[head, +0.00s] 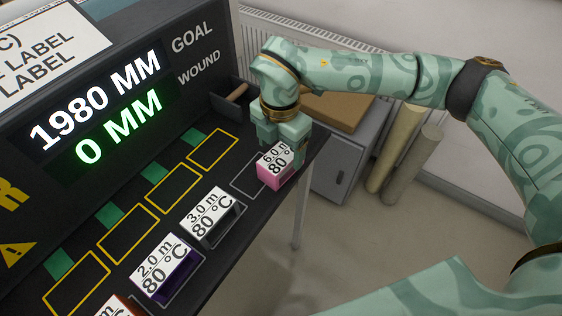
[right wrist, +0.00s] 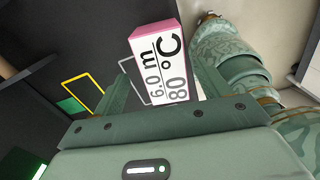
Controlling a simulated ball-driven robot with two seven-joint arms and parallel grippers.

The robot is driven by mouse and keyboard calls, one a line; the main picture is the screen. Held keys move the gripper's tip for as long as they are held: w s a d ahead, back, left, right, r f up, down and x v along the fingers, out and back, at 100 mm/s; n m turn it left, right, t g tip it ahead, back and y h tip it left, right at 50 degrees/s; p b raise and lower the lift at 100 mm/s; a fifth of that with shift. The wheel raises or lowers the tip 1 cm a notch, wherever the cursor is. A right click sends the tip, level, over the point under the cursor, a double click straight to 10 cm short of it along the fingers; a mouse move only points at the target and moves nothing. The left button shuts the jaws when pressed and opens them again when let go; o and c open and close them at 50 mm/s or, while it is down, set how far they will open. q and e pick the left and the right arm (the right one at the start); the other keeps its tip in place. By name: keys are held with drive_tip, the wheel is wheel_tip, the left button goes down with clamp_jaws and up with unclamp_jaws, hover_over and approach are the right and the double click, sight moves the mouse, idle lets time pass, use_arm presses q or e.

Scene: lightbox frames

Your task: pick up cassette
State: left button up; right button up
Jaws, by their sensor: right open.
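A pink cassette (head: 270,179) with a white label reading "6.0 m 80 °C" is at the right end of the dark bench, partly off its outlined slot. My right gripper (head: 283,150) is open right at it, with one finger on each side of it as seen in the right wrist view, where the cassette (right wrist: 160,65) shows between the fingers. I cannot tell whether the fingers touch it. A dark purple cassette marked "2.0 m" (head: 167,268) and a dark one marked "3.0 m" (head: 209,213) stand farther left. My left gripper is not in view.
Another cassette (head: 118,306) is cut off at the bottom edge. Several yellow-outlined empty slots (head: 213,149) lie behind the row. A display panel (head: 110,105) reads "1980 MM" and "0 MM". A grey cabinet (head: 342,170) and rolls (head: 413,165) stand beyond the bench's right edge.

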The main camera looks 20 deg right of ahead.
sight(281, 155)
drive_tip(key=f, duration=0.2)
drive_tip(key=f+b, duration=0.1)
drive_tip(key=f, duration=0.2)
drive_tip(key=shift+s, duration=0.2)
drive_tip(key=shift+r, duration=0.15)
drive_tip(key=c, duration=1.2)
drive_tip(key=shift+r, duration=0.1)
